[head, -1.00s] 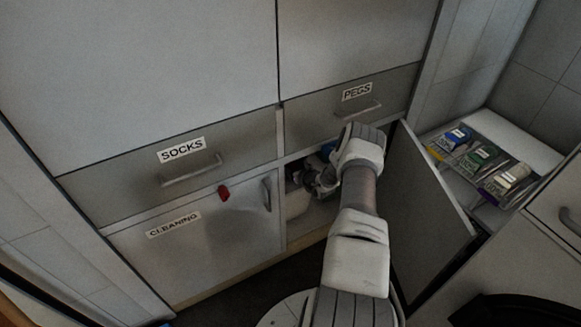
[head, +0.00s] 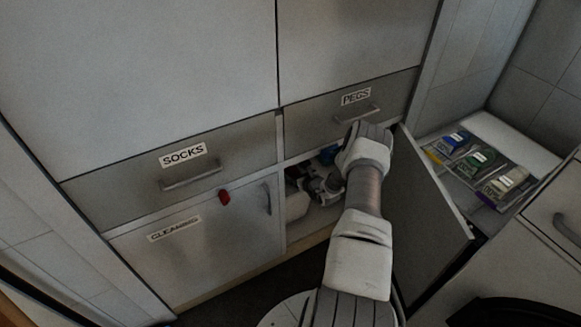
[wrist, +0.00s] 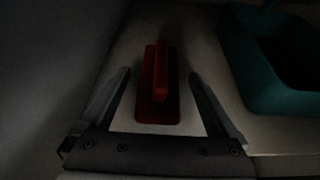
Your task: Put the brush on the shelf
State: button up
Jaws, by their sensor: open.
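A red brush (wrist: 156,85) with a raised handle lies on a light surface in the wrist view. My gripper (wrist: 159,78) is open, with one finger on each side of the brush and a gap on both sides. The brush is not held. In the head view my gripper (head: 322,190) is at the opening of the lower cupboard, partly hidden by my arm. The brush cannot be made out in the head view. I cannot tell which surface is the shelf named in the task.
A teal container (wrist: 270,60) stands right of the brush. The open cupboard door (head: 428,215) is right of my arm. The closed CLEANING door (head: 190,250) is left, with a red item (head: 224,197) on it. A tray of boxes (head: 480,165) lies at far right.

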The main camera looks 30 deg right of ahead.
jog(key=p+v, duration=0.2)
jog(key=v, duration=0.7)
jog(key=shift+p, duration=0.4)
jog(key=shift+s+r, duration=0.1)
